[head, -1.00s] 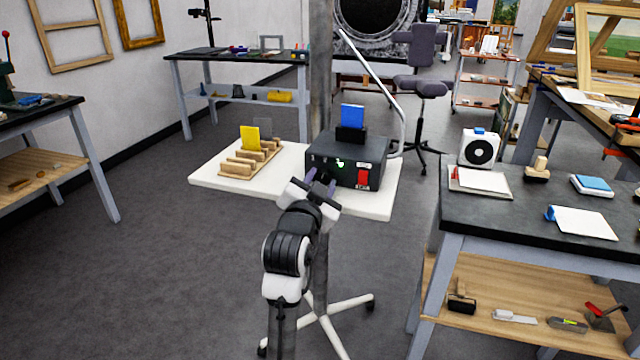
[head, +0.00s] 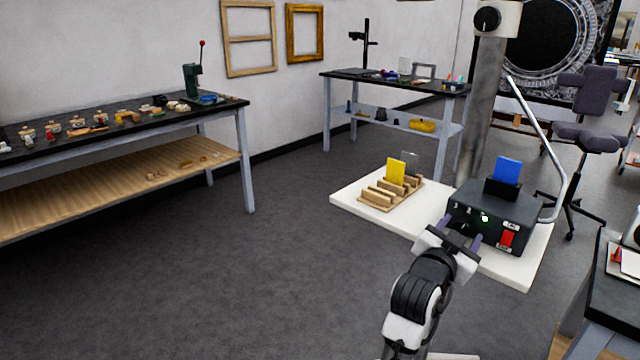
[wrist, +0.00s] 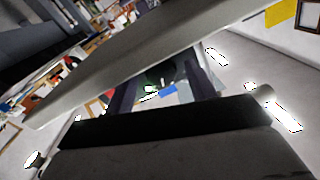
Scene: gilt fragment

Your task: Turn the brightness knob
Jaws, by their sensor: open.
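The black control box (head: 520,207) sits on a white board, with a blue card (head: 507,170) standing in a black holder on top. Its front has a small green-lit spot (head: 485,217), white markings and a red switch (head: 507,238). I cannot make out which part is the brightness knob. My gripper (head: 460,232) is open, its fingers pointing at the left part of the front face. I cannot tell whether they touch it. In the wrist view the open fingers (wrist: 162,88) show with a dark form and a green glint between them.
A wooden rack (head: 378,197) with a yellow card (head: 396,172) stands left of the box on the white board (head: 345,197). A grey column and a bent pale tube rise behind the box. A dark-topped table (head: 590,275) is at right. Floor at left is clear.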

